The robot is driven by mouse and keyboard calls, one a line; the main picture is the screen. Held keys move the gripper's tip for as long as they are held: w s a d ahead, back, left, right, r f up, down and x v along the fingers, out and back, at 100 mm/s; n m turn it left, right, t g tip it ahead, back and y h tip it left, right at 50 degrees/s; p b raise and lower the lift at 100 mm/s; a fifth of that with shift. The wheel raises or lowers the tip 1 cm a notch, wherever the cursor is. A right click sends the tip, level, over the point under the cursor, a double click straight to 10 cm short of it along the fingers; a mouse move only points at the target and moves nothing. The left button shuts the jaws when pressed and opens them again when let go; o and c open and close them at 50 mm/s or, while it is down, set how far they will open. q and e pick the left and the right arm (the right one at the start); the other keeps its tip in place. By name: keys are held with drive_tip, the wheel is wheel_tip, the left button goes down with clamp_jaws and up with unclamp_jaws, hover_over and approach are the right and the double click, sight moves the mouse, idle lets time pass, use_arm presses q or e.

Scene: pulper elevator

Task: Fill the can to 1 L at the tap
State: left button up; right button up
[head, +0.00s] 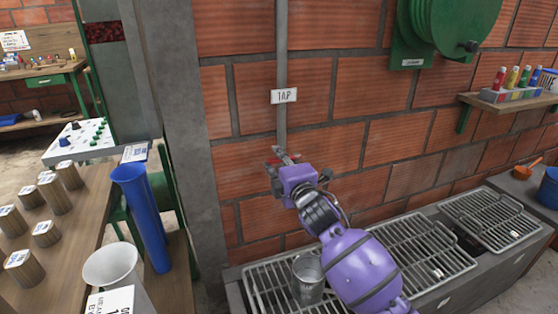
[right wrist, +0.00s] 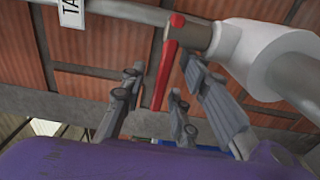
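The tap (head: 281,146) comes out of the wall pipe under a sign reading TAP. In the right wrist view its pale body (right wrist: 270,58) shows at the upper right, with a red lever (right wrist: 166,65) hanging from it. My right gripper (head: 277,160) is at the tap. In the right wrist view the fingers (right wrist: 160,88) are spread on both sides of the red lever, with gaps beside it. A grey metal can (head: 308,278) stands upright on the metal grate, partly hidden by my right arm. Its water level cannot be read, and no stream shows. My left gripper is out of view.
The metal grate (head: 262,290) lies over the trough along the brick wall. On the left, a blue cylinder (head: 140,215) and a white funnel-like cup (head: 112,266) stand near a table with wooden blocks. A green reel (head: 455,30) hangs above right; a shelf (head: 480,101) is below it.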

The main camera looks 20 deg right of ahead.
drive_tip(key=c, duration=0.5)
clamp_jaws()
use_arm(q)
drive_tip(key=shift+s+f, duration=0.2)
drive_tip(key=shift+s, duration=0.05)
